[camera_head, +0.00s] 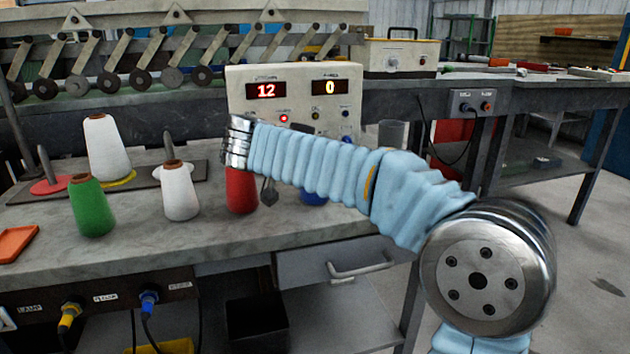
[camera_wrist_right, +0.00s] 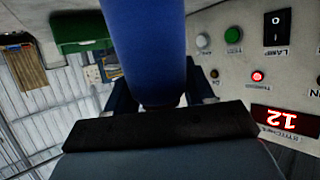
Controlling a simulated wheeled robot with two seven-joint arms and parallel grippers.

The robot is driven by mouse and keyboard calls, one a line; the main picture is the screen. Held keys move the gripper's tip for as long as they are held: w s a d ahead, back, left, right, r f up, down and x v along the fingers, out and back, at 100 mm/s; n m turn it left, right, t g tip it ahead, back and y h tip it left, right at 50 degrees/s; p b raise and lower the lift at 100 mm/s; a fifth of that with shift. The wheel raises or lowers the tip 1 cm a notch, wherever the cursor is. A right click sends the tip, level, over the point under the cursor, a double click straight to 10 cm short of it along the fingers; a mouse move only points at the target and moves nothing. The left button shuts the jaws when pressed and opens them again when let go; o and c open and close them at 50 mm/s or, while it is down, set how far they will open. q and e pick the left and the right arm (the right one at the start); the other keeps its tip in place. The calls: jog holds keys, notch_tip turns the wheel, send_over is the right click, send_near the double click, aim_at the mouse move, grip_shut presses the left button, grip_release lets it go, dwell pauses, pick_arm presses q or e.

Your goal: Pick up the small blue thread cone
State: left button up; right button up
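The blue thread cone (camera_head: 313,195) shows in the head view only as a small blue patch under my right forearm; the rest is hidden. In the right wrist view a blue cone (camera_wrist_right: 145,45) fills the upper middle, its narrower end between the dark fingers of my right gripper (camera_wrist_right: 160,98). That view does not show clearly whether the fingers press on it. In the head view my right arm hides most of the hand. My left gripper is in neither view.
A red cone (camera_head: 241,190) stands beside the blue patch, partly behind my right wrist. Green (camera_head: 91,207) and white (camera_head: 180,193) cones stand further left, with another white cone (camera_head: 106,148) behind. A control box (camera_head: 296,92) with red and yellow displays stands close behind my arm.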

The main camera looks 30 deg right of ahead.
grip_shut()
jog(key=shift+r, duration=0.1)
